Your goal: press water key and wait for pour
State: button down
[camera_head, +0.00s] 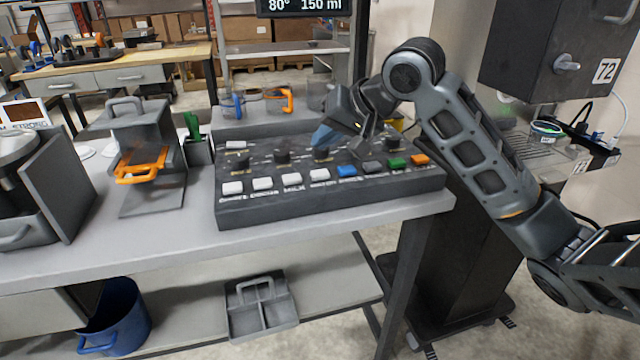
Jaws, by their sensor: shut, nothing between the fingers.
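The dark key panel (300,208) sits on the near edge of the grey bench. Its front row has several white keys, then a blue key (347,171), a dark key (373,167), a green key (397,163) and an orange key (420,159). The labels are too blurred for me to pick out the water key for certain. My gripper (364,150) is shut and empty, pointing down above the panel, just behind the blue and dark keys. I cannot tell whether its tips touch the panel. The display (305,6) above reads 80° and 150 ml.
Clear cups with a blue handle (236,106) and an orange handle (284,100) stand behind the panel. A grey stand with an orange-handled part (142,165) is left of it. A blue bucket (122,318) and grey caddy (262,318) are below. A dark cabinet (520,60) hangs upper right.

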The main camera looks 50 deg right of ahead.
aim_at(325, 174)
jog(key=shift+f+b, duration=0.9)
jog(key=shift+f, duration=0.9)
jog(key=shift+f, duration=0.15)
dwell(0.5)
jog(key=shift+f, duration=0.25)
jog(key=shift+f+b, duration=0.5)
dwell(0.9)
jog(key=shift+r, duration=0.15)
jog(key=shift+r+p, duration=0.8)
jog(key=shift+p, duration=0.1)
notch_tip(325, 174, up, 5)
jog(key=p, duration=0.5)
